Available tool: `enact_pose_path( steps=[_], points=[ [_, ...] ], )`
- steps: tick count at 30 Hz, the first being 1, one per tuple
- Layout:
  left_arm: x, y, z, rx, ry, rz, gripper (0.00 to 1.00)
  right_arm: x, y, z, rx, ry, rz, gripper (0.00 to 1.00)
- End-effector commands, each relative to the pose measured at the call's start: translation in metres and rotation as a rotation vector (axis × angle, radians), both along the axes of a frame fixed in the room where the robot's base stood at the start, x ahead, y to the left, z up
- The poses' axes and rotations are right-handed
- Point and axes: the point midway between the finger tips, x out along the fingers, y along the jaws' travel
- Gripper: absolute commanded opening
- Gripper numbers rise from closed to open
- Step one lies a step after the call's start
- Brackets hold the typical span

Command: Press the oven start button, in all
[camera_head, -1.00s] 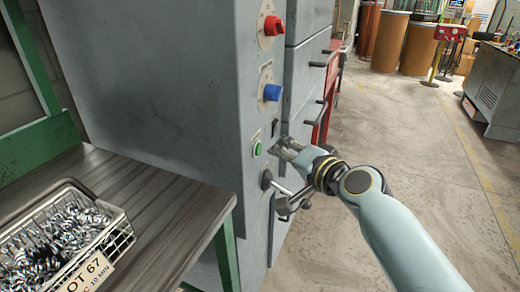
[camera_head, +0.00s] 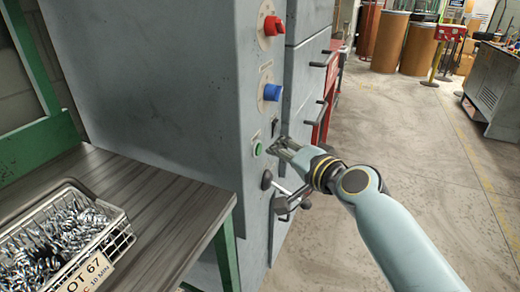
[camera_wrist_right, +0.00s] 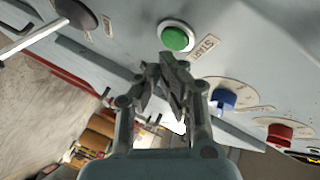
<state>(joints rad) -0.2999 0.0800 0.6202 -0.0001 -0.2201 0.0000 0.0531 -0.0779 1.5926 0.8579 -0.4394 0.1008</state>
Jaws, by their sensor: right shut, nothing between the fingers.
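The green start button (camera_head: 258,149) is on the front panel of the grey oven (camera_head: 150,80). In the right wrist view the green button (camera_wrist_right: 177,37), with a pale ring and a START label (camera_wrist_right: 204,47), shows just beyond my fingertips. My right gripper (camera_head: 274,144) is shut and empty, its tips close to the panel beside the button. In the right wrist view the gripper (camera_wrist_right: 164,72) points toward the button; a small gap seems to show between them. The button face is not covered. My left gripper is not in view.
A blue knob (camera_head: 272,92) and a red knob (camera_head: 273,26) sit above the button. A dark lever knob (camera_head: 267,180) is below it. A wire basket (camera_head: 118,240) of springs stands on the bench (camera_head: 165,200) at left. Open floor lies at right.

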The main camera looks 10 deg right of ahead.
Motion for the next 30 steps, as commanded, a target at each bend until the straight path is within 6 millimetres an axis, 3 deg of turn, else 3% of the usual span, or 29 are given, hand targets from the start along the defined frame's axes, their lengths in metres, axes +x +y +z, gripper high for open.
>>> enact_pose_path(
  steps=[30],
  points=[
    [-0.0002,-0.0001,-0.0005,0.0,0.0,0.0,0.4,0.0048,0.007,0.0004,0.0,0.0,0.0,0.0]
  ],
)
